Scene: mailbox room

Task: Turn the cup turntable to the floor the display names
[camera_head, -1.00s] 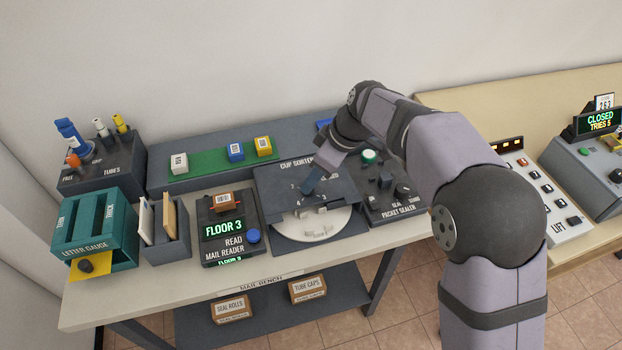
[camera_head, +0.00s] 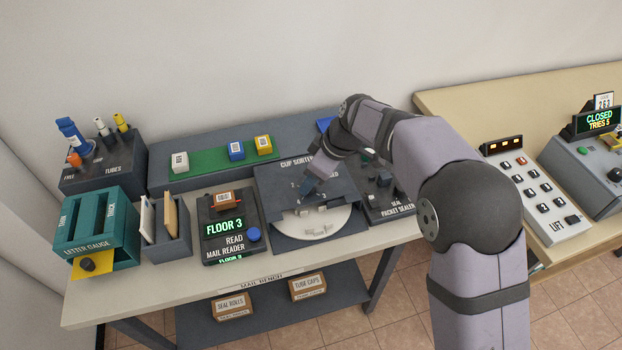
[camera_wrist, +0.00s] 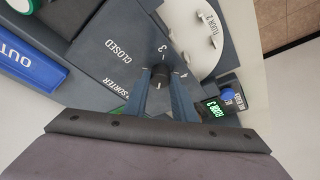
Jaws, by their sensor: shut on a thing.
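The cup turntable (camera_head: 312,223) is a pale disc with small raised holders, partly under the dark cup sorter cover (camera_head: 272,181). My gripper (camera_head: 309,187) is over the sorter, pointing down. In the wrist view its two fingers (camera_wrist: 160,85) are shut on a small dark knob (camera_wrist: 160,71) on the sorter panel. The printed numbers 3 and 4 show near the knob. The display on the mail reader (camera_head: 223,227) reads "FLOOR 3"; it also shows in the wrist view (camera_wrist: 214,110).
The packet sealer (camera_head: 390,198) stands just right of the sorter, partly behind my arm. A letter holder (camera_head: 166,240) and teal letter gauge (camera_head: 97,229) stand left of the reader. Coloured blocks sit on a green strip (camera_head: 207,165) behind. The lift panel (camera_head: 540,195) is on the right bench.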

